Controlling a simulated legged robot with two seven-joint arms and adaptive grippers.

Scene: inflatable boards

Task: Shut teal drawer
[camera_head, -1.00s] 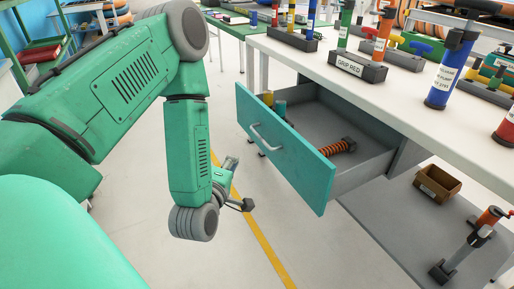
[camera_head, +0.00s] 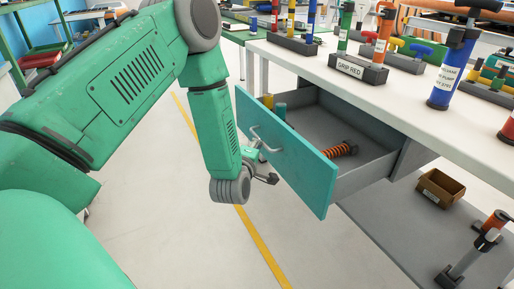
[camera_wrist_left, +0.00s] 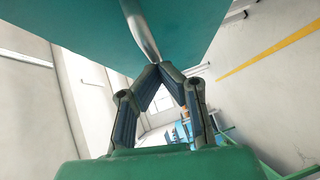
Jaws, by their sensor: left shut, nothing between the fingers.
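The teal drawer (camera_head: 290,150) stands pulled out from under the white workbench, its front panel facing left and its inside visible. A metal bar handle (camera_head: 262,140) is on the front; it also shows in the left wrist view (camera_wrist_left: 142,32). My left gripper (camera_wrist_left: 167,70) is shut and empty, its fingertips together close by the lower end of the handle. I cannot tell whether they touch it. In the head view my left gripper (camera_head: 262,160) is in front of the drawer panel, partly hidden by my wrist. My right gripper is not in view.
An orange-black spring (camera_head: 341,150) and small cylinders lie in the drawer. Pumps in labelled stands (camera_head: 358,68) line the workbench (camera_head: 400,100). A brown box (camera_head: 440,188) and another pump (camera_head: 478,245) are on the lower shelf. The floor left of the drawer is clear.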

